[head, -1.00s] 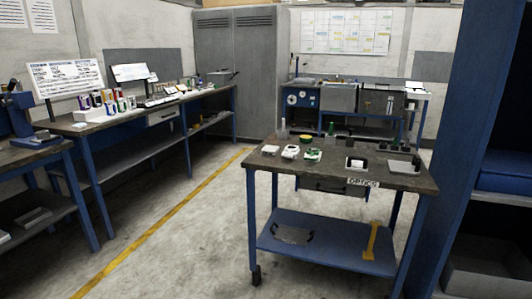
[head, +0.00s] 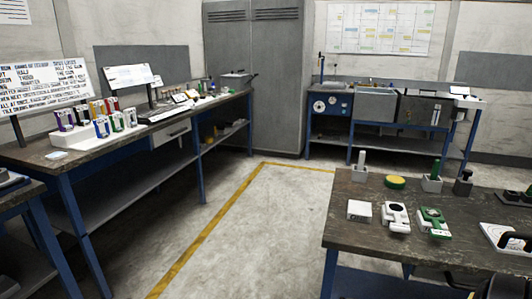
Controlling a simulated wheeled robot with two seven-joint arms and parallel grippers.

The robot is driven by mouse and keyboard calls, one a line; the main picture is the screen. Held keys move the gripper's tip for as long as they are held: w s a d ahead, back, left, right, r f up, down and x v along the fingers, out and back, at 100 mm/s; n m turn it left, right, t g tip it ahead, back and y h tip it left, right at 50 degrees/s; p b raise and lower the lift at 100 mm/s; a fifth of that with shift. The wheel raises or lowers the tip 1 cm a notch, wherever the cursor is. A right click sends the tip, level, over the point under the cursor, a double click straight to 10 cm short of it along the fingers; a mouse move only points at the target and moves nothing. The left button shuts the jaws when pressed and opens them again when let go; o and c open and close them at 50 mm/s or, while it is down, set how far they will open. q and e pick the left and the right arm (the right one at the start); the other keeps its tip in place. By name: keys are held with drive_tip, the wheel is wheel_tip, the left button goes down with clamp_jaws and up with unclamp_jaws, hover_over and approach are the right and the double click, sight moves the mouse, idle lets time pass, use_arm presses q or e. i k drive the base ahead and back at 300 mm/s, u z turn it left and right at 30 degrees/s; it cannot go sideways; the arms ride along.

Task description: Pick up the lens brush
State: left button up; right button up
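I cannot pick out the lens brush with certainty in the head view. A slim pale upright piece (head: 361,160) stands in a small holder at the far left of the near workbench (head: 375,245). All are too small to name surely. Neither of my grippers can be made out.
On the near bench are a yellow disc (head: 395,182), a white block (head: 359,211), a white part (head: 396,217), a green-and-white part (head: 433,222) and a white tray (head: 492,236) with a black item. A long side bench (head: 190,110) runs along the left. Floor (head: 265,225) between is clear.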

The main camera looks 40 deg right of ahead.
sight(361, 154)
drive_tip(key=z, duration=0.2)
drive_tip(key=i, duration=1.95)
drive_tip(key=z, duration=1.7)
drive_tip(key=i, duration=0.9)
drive_tip(key=z, duration=0.85)
